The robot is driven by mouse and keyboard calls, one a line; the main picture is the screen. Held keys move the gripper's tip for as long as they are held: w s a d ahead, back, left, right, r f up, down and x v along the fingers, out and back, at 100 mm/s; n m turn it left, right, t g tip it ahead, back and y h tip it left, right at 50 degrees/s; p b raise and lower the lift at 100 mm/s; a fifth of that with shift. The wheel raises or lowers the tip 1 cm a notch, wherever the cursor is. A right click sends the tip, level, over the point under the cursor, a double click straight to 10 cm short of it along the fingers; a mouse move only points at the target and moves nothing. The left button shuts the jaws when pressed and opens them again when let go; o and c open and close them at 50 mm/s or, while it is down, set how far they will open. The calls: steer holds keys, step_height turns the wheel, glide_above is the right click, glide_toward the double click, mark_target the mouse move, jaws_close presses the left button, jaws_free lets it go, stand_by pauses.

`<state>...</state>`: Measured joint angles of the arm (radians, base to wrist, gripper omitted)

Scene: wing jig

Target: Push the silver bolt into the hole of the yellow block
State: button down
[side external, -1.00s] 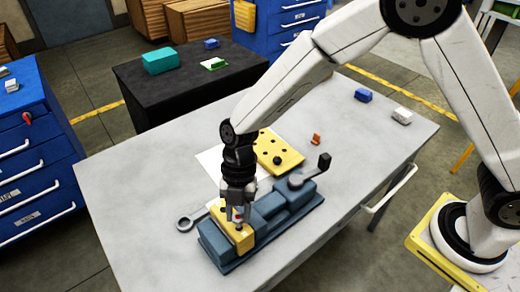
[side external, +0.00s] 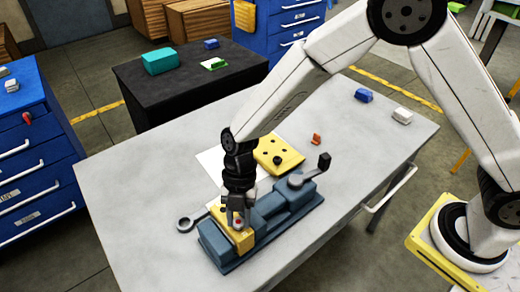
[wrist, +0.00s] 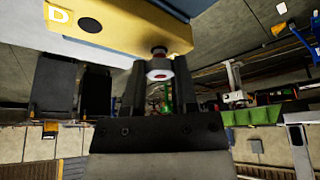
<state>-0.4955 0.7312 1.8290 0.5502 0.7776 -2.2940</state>
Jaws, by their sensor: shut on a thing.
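The yellow block (side external: 226,235) is held in the blue-grey vise (side external: 215,253) on the table. In the wrist view, the yellow block (wrist: 115,28) shows a "D" mark and a dark open hole near its left end. My gripper (side external: 238,224) is right over the block in the side view. In the wrist view, my gripper (wrist: 158,78) is shut on the silver bolt (wrist: 159,70). The bolt points at the block, with a dark ring where it meets the block's face. How deep it sits in the hole cannot be told.
A yellow plate with dark holes (side external: 284,154) lies on white paper behind the vise. A ring-ended wrench (side external: 187,223) lies left of the vise. The vise handle (side external: 324,162) sticks up at right. A small orange part (side external: 316,139) lies farther back. The table's left side is clear.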

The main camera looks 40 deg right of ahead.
steer(key=shift+f, duration=0.25)
steer(key=shift+c, duration=1.5)
jaws_free()
steer(key=shift+r, duration=0.15)
steer(key=v, duration=0.7)
steer(key=shift+r, duration=0.25)
steer(key=shift+w+d, duration=0.1)
steer(key=shift+d, duration=0.05)
step_height(320, 180, up, 7)
